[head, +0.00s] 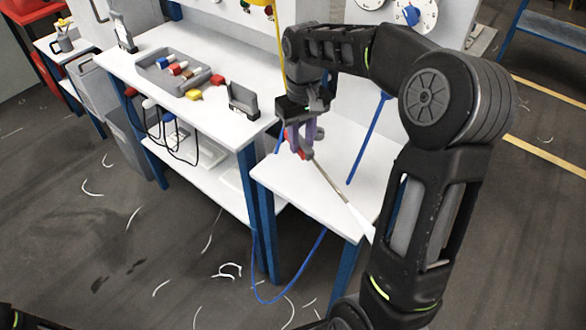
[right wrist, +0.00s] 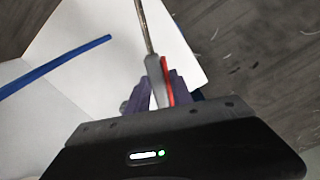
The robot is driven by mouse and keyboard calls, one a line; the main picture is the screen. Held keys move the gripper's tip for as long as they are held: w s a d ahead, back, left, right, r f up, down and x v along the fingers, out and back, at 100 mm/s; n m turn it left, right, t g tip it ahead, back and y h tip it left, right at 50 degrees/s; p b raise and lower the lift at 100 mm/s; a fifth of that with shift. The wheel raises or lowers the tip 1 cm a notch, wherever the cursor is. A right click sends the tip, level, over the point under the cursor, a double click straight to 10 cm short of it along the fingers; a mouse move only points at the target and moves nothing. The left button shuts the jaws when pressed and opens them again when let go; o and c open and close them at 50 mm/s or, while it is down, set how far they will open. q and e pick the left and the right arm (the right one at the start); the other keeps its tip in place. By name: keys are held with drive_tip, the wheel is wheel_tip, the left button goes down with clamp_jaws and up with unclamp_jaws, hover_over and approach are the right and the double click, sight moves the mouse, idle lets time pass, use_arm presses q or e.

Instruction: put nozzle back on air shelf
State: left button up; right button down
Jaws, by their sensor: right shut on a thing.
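My right gripper (head: 303,140) is shut on the air nozzle, with its purple fingers around the grey body. The nozzle (head: 330,176) has a red lever and a long thin metal tube that slants down to the right over a low white shelf (head: 283,178). In the right wrist view the nozzle (right wrist: 154,66) points up and away between the fingers of the right gripper (right wrist: 162,88), and the white shelf (right wrist: 90,28) lies beyond it. I cannot tell whether the tube touches the shelf. My left gripper is out of view.
A white workbench (head: 140,72) at left carries a grey tray (head: 150,78) with colored blocks. A blue hose (head: 257,270) loops below the low shelf's front edge. A blue strip (right wrist: 55,62) crosses over the shelf. Curved white scraps lie on the dark floor.

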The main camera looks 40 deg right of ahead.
hover_over(301, 177)
drive_tip(key=shift+f, duration=3.1)
drive_tip(key=shift+f, duration=0.1)
drive_tip(key=shift+s+f+p, duration=0.1)
drive_tip(key=shift+f+p, duration=0.2)
drive_tip(key=shift+f, duration=1.5)
drive_tip(key=c, duration=1.2)
unclamp_jaws()
drive_tip(key=shift+o, duration=0.4)
drive_tip(key=shift+r, duration=0.65)
wheel_tip(301, 177, up, 11)
drive_tip(key=shift+f, duration=0.1)
